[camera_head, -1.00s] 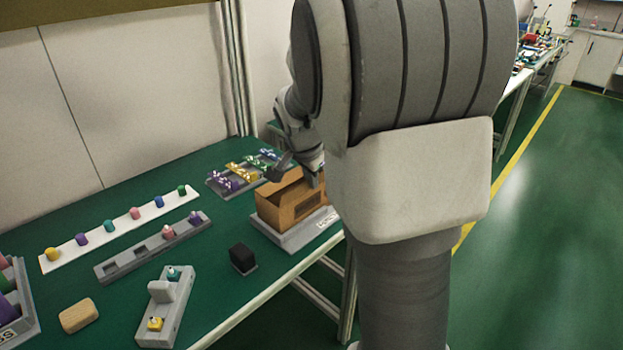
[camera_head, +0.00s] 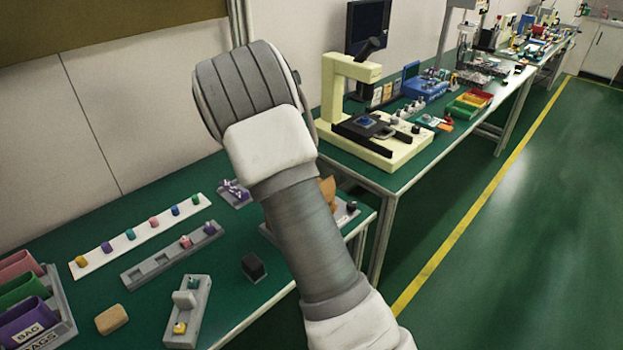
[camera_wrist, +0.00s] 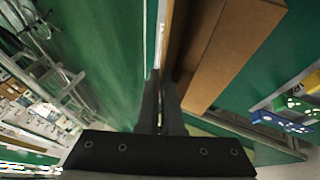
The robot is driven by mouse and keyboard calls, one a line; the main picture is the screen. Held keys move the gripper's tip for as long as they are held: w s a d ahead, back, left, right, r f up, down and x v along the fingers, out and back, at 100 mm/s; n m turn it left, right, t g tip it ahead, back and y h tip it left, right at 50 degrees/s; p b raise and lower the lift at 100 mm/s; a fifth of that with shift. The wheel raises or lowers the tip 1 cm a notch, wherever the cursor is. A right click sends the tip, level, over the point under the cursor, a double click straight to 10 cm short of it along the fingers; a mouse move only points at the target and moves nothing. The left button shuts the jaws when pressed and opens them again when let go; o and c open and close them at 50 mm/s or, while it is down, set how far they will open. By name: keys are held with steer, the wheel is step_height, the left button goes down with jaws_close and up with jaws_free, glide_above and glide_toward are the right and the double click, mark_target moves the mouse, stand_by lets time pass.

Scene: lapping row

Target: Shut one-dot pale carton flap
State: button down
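The brown cardboard carton (camera_head: 328,194) is mostly hidden behind my arm in the head view; only a small tan part shows. In the wrist view, the carton (camera_wrist: 225,50) lies right of my fingers, with its brown wall and edges close to them. My gripper (camera_wrist: 160,90) appears shut, its two dark fingers side by side with nothing clear between them. The fingertips are beside the carton's left edge; I cannot tell whether they touch it. No dot marking shows, and I cannot tell how far the flap stands open. My gripper is hidden in the head view.
A black block (camera_head: 254,267), a grey fixture (camera_head: 187,312), a white strip of coloured pegs (camera_head: 140,235) and a tan block (camera_head: 111,319) stand on the green table. A cream machine (camera_head: 375,125) stands on the table behind. Blue and green pieces (camera_wrist: 283,121) lie right of the carton.

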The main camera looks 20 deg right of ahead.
steer(key=g+h, duration=0.1)
steer(key=g, duration=0.1)
steer(key=w+f+n+g+h+p, duration=0.1)
steer(key=g, duration=0.1)
steer(key=g+h, duration=0.1)
steer(key=g, duration=0.1)
steer(key=shift+w+a+f+n, duration=0.35)
steer(key=shift+w+n, duration=0.05)
steer(key=shift+g, duration=0.5)
steer(key=c, duration=1.1)
jaws_free()
steer(key=shift+o, duration=0.2)
